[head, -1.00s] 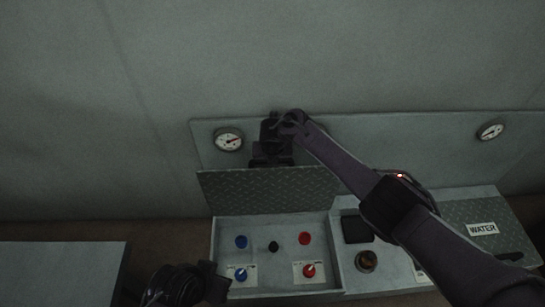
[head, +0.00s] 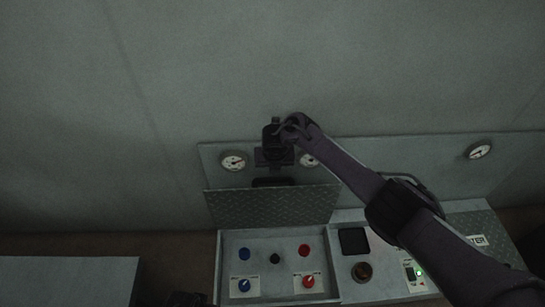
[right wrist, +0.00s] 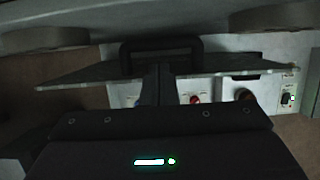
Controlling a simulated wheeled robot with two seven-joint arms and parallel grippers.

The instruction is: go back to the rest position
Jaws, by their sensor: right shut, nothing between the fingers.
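My right gripper (head: 274,165) is shut and empty. In the head view it hangs in front of the wall, just above the raised lid of the control box. In the right wrist view its two dark fingers (right wrist: 158,84) are together, with the lid (right wrist: 90,74) and its black handle (right wrist: 124,58) beyond them. The fingers look apart from the handle, but the exact gap cannot be told. Of my left arm only a dark sliver (head: 188,298) shows at the bottom edge of the head view; its jaws cannot be made out.
The open box (head: 275,238) holds blue, black and red buttons and two knobs. The treadplate lid (head: 275,207) stands up behind it. Gauges (head: 234,161) (head: 479,150) sit on the back panel. A green light (head: 419,273) glows at right. A grey surface (head: 65,280) lies at left.

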